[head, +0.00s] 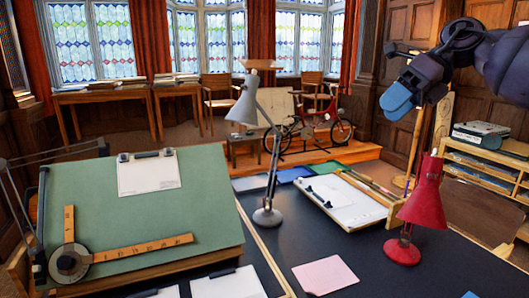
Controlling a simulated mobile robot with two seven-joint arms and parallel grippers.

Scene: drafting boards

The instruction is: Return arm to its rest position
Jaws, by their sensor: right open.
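My right arm comes in from the upper right edge. My right gripper (399,97) hangs in the air with its blue tip pointing down and left. It is open, and I see nothing between its fingers. It is above and left of the red desk lamp (425,190) in the picture, apart from it. A wooden pole and the panelled wall show behind the gripper. My left arm and left gripper are not in view.
A grey desk lamp (266,217) stands mid-desk. A green drafting board (210,215) with a ruler arm (140,248) fills the left. A pink sheet (325,275) and a white tilted board (340,205) lie on the dark desktop. A shelf (480,165) stands right.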

